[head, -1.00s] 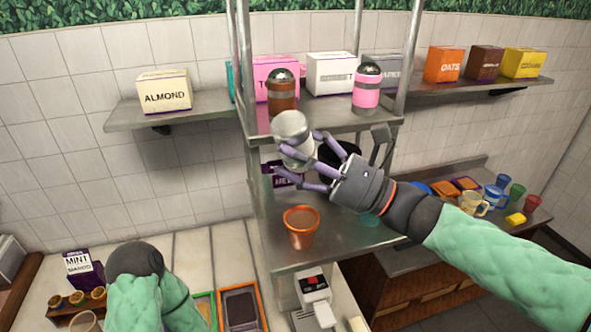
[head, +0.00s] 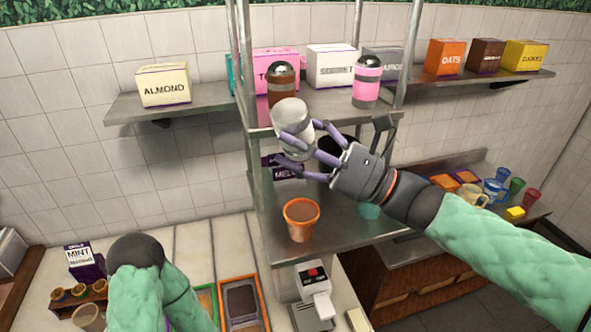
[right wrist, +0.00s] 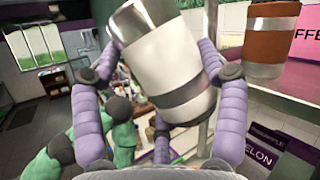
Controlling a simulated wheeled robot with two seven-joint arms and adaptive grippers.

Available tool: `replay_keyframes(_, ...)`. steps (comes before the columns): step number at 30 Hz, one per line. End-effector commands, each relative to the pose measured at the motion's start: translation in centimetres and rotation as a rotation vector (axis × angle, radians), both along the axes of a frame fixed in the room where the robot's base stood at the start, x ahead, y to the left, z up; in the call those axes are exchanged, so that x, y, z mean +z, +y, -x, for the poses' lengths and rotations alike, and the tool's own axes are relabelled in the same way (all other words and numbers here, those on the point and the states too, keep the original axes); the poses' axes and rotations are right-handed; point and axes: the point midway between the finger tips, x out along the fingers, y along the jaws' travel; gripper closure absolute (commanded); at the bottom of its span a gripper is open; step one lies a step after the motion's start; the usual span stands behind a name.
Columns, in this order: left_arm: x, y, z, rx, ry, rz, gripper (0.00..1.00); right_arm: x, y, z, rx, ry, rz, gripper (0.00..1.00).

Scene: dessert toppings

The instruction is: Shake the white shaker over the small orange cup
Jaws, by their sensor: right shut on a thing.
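My right gripper (head: 308,150) is shut on the white shaker (head: 289,117), with its purple fingers around the body. The shaker is tilted and held in the air above and a little left of the small orange cup (head: 300,222). In the right wrist view the shaker (right wrist: 168,60) shows a grey band and sits between the fingers (right wrist: 160,95). The orange cup stands upright on the lower metal shelf, apart from the gripper. My left arm shows at the lower left of the head view, but its gripper is hidden.
A brown shaker (head: 281,85) and a pink shaker (head: 366,82) stand on the upper shelf (head: 335,111) close behind the held shaker. A purple box (head: 287,169) is behind.

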Motion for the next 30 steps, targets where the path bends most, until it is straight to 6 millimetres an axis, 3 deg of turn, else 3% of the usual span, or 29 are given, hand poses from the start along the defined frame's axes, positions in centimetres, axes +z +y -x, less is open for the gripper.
replay_keyframes(15, -7.0, 0.0, 0.0, 0.000, 0.001, 0.000, 0.60, -7.4, 0.0, 0.0, -0.001, 0.000, -0.001, 0.63)
replay_keyframes(30, -7.0, 0.0, 0.0, 0.000, 0.000, 0.000, 0.60, -7.4, 0.0, 0.0, 0.000, 0.000, 0.000, 0.63)
